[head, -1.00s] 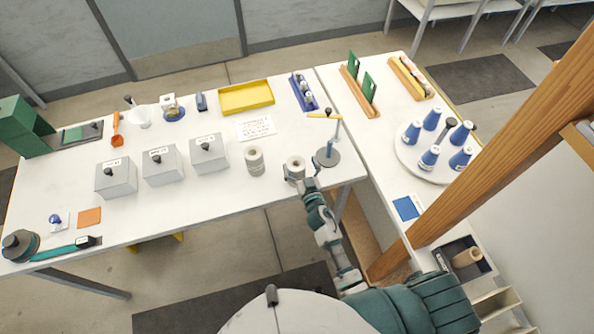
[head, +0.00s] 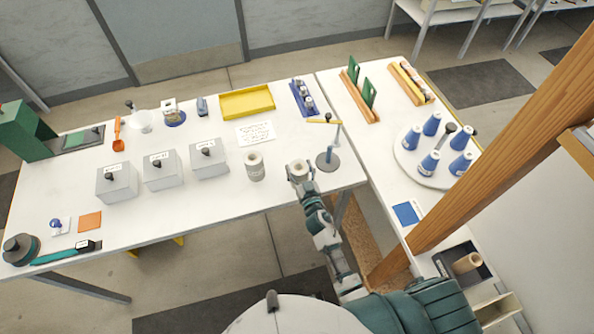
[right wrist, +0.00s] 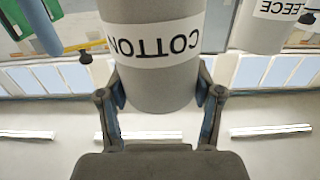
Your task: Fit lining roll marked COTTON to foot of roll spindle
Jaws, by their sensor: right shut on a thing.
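The lining roll marked COTTON (right wrist: 155,50) is a pale cylinder with a white label, which reads upside down in the right wrist view. My right gripper (right wrist: 160,100) is shut on it, with a finger on each side. In the head view the roll (head: 298,168) is near the table's front edge, at the end of my right arm. Whether it touches the table is unclear. The roll spindle (head: 336,136) stands just to its right, upright on a round grey foot (head: 327,162) with a yellow bar on top. The foot is bare. My left gripper is not in view.
A second pale roll (head: 254,166) stands left of the held one; its partly cut-off label (right wrist: 285,8) ends in EECE. Several grey lidded boxes (head: 210,160) stand further left. A white card (head: 255,133) and yellow tray (head: 246,101) lie behind. A wooden post (head: 490,150) rises at the right.

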